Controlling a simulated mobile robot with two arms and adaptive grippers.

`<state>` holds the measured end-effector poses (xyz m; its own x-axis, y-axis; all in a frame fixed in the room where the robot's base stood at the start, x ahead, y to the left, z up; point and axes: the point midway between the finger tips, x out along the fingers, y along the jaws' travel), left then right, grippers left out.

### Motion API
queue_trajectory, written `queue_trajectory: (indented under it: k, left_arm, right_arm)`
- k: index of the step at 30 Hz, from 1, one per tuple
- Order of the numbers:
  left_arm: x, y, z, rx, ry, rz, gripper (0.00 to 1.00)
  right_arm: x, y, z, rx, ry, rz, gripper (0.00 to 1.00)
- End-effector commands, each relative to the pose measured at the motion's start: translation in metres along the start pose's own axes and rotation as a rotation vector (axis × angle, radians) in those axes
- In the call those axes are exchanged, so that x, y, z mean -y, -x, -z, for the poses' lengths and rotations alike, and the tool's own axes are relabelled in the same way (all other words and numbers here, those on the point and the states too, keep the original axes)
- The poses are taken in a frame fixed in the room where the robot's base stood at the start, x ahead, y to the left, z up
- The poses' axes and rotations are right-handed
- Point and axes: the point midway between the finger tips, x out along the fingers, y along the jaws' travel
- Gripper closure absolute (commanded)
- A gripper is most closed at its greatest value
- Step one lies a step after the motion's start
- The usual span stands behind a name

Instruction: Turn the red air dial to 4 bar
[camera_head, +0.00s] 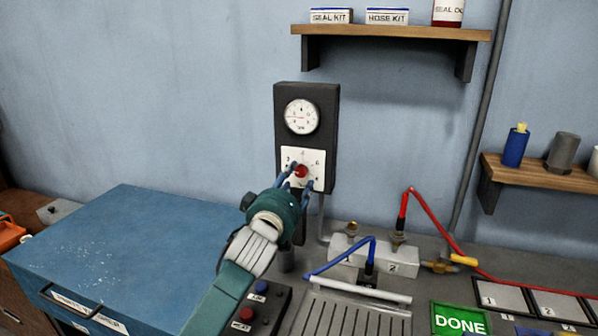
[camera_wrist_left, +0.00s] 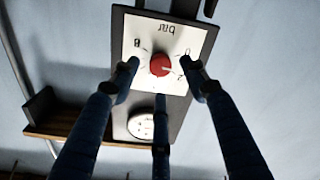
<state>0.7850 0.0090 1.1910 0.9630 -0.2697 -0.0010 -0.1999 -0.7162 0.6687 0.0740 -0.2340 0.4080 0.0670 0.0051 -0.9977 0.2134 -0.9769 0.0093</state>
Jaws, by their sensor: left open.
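The red air dial (camera_head: 301,171) sits on a white numbered plate (camera_head: 318,158) low on a dark wall panel. In the left wrist view the dial (camera_wrist_left: 160,65) shows upside down, with a pale mark that seems to point near the 2. My left gripper (camera_head: 297,177) is open, its blue fingers spread around the dial. In the left wrist view its fingertips (camera_wrist_left: 160,72) stand either side of and below the dial; I cannot tell whether they touch it. The round gauge (camera_head: 301,117) above has a red needle pointing left. My right gripper is not in view.
A blue cabinet (camera_head: 140,245) stands at the left. A valve block (camera_head: 375,258) with red and blue hoses sits on the bench right of my arm. A green DONE button (camera_head: 459,321) lies at the front right. Wooden shelves (camera_head: 390,33) hang above and right.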

Motion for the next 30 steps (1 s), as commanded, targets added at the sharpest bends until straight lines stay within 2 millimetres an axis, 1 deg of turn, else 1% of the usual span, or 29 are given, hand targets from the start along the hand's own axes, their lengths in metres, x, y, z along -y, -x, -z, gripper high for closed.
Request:
queue_trajectory:
  k: [1,3,9,14,21,26,27,28,30]
  left_arm:
    - [-0.002,-0.008,0.002,0.0,-0.003,0.001,0.55]
    - [-0.001,-0.018,0.001,0.001,-0.002,0.002,0.55]
    - [0.0,-0.034,0.001,0.0,-0.001,0.0,0.55]
    - [0.0,-0.039,0.0,0.0,-0.001,0.001,0.55]
    - [0.001,-0.039,0.0,0.0,-0.001,0.0,0.55]
    - [0.001,-0.039,0.0,0.0,-0.001,0.001,0.87]
    - [0.001,-0.039,0.0,0.0,-0.001,0.001,0.95]
    - [0.001,-0.039,0.0,0.0,-0.001,0.001,1.0]
    - [0.001,-0.039,0.0,0.0,-0.001,0.001,1.0]
  right_arm:
    - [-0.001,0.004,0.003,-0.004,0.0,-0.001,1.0]
    - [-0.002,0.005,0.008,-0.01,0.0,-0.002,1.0]
    - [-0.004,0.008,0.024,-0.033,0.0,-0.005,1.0]
    - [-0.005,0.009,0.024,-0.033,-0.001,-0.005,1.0]
    - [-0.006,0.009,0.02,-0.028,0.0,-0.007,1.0]
    - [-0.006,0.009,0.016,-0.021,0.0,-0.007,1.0]
    - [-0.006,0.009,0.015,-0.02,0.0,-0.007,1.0]
    - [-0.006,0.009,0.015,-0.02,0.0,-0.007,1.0]
    - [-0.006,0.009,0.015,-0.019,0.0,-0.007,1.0]
